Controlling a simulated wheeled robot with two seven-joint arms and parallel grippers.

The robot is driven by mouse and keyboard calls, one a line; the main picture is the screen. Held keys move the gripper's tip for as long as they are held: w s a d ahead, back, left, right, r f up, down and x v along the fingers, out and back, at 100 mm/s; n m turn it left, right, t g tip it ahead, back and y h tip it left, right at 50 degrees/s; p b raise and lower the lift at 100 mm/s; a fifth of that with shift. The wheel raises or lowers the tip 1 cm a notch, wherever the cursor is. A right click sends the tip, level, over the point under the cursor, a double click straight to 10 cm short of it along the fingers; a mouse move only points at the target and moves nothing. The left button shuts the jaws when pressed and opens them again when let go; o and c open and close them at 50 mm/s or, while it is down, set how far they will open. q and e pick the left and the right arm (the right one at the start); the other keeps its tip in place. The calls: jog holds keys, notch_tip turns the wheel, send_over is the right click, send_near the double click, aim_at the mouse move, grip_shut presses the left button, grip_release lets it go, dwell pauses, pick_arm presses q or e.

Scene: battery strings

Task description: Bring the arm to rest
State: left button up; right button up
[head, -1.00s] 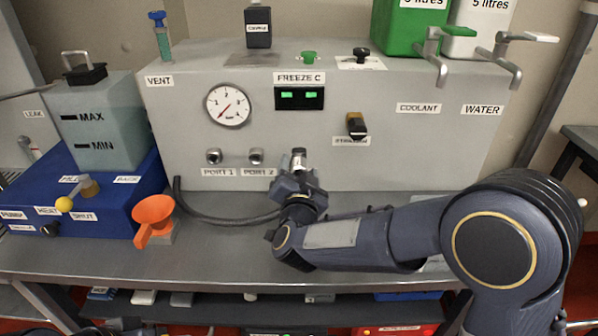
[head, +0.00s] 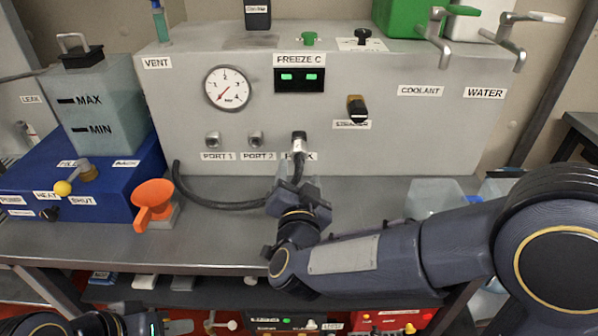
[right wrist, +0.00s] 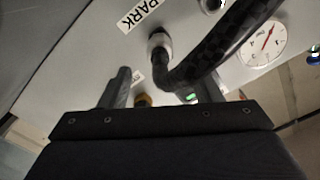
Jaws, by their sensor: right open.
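My right gripper (head: 302,188) is in front of the grey panel, just below the PARK port. Its fingers are open, with the hose seen close to them. The dark hose (head: 215,203) leaves the panel's lower left, curves along the bench and rises to a metal connector (head: 299,141) seated at PARK. In the right wrist view the hose end (right wrist: 163,52) sits at the PARK label and the hose passes beyond the open fingers (right wrist: 165,90). I cannot tell whether hose and fingers touch. Part of my left arm shows at the bottom left edge; its gripper is not visible.
PORT 1 (head: 213,139) and PORT 2 (head: 256,138) are empty. Clear tubs (head: 436,196) stand behind my right forearm. The bench (head: 110,243) is clear at front left.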

jog(key=s+d+r+n+g+y+p, duration=0.3)
jog(key=d+r+g+y+p, duration=0.15)
jog(key=d, duration=0.45)
jog(key=s+d+f+g+p, duration=0.1)
jog(key=s+d+g, duration=0.1)
jog(key=s+d, duration=0.2)
jog(key=s+d+f+n+g+p, duration=0.1)
jog(key=s+d+f+g, duration=0.1)
jog(key=s, duration=0.9)
jog(key=s+d+f+g+p, duration=0.1)
jog(key=s+d+f+g, duration=0.1)
jog(key=s+d+g, duration=0.2)
jog(key=s+d, duration=0.1)
jog(key=s, duration=0.2)
jog(key=shift+s+d+f+n+h+p, duration=0.2)
jog(key=shift+s+d+n+h+p, duration=0.1)
jog(key=shift+s+n+h+p, duration=0.1)
jog(key=shift+c, duration=0.4)
